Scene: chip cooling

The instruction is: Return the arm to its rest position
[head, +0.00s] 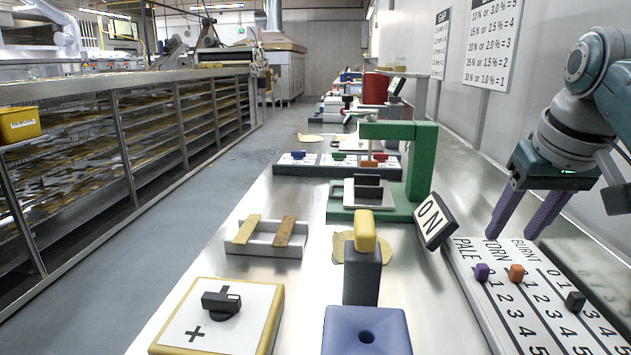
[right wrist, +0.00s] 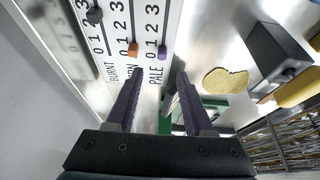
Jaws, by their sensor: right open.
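My right gripper (head: 530,212) is open and empty at the right of the head view, above the far end of the white number board (head: 500,318). Its two purple fingers also show in the right wrist view (right wrist: 155,95), spread apart with nothing between them. The board is marked PALE, TORN and BURNT. It carries a purple peg (head: 482,272), an orange peg (head: 516,273) and a black peg (head: 575,301). The right arm (head: 580,110) comes in from the upper right, near the wall. My left gripper is not in view.
A dark post with a yellow top (head: 365,232), a blue block (head: 366,335), a small tray (head: 266,241) and a yellow-edged knob panel (head: 264,335) occupy the metal table. The wall is close on the right.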

